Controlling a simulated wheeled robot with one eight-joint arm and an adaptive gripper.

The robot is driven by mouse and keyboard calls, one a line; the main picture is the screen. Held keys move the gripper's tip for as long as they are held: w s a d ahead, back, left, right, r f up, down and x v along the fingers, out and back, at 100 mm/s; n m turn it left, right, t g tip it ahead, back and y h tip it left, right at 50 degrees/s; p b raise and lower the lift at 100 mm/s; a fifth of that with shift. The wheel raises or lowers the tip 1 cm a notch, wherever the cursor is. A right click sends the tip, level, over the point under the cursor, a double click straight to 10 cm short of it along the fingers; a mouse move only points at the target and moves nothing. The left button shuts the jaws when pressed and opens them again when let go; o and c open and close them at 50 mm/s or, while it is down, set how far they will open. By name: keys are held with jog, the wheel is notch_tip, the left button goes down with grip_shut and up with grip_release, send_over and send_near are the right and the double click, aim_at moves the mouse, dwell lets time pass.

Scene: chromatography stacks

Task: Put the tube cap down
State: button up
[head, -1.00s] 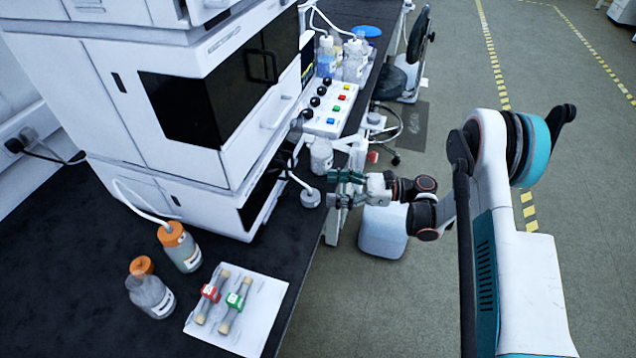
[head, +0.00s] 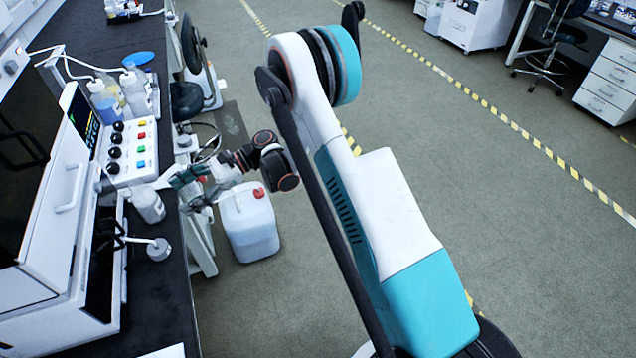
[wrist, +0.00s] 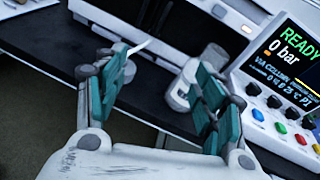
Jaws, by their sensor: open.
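A grey round cap (head: 158,249) with a white tube sits on the dark bench top near its front edge, below a small white bottle (head: 148,205) in the head view. My gripper (head: 187,190) is open and empty at the bench edge, up and right of the cap and apart from it. In the wrist view my gripper (wrist: 160,78) has its green finger pads spread wide. A white bottle-like cylinder (wrist: 180,94) shows beyond the right finger, and a pale tube end (wrist: 138,47) beyond the left. I cannot make out the cap for certain in the wrist view.
The instrument stack (head: 45,270) stands left on the bench. A control box with coloured buttons (head: 132,152) and reagent bottles (head: 137,92) stand farther back. A white canister with a red cap (head: 250,225) is on the floor below my gripper. Open floor lies to the right.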

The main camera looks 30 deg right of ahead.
jog(key=s+d+r+n+t+h, duration=0.2)
jog(key=s+d+r+n+h, duration=0.15)
jog(key=r, duration=0.45)
jog(key=s+d+r+n+t+h, duration=0.2)
jog(key=s+d+r+h, duration=0.25)
jog(key=r, duration=0.35)
jog(key=s+d+r+n+t+h, duration=0.1)
jog(key=s+d+n+t+h, duration=0.1)
jog(key=s+d, duration=0.6)
jog(key=s+d+r+n+t+h, duration=0.1)
jog(key=s+d+n+h, duration=0.4)
jog(key=s, duration=0.7)
jog(key=shift+d+r+n+t+h, duration=0.35)
jog(key=shift+d+n+t, duration=0.25)
jog(key=shift+d+n, duration=0.9)
jog(key=shift+d+r+m, duration=0.1)
jog(key=shift+d+m, duration=0.2)
jog(key=shift+m, duration=0.05)
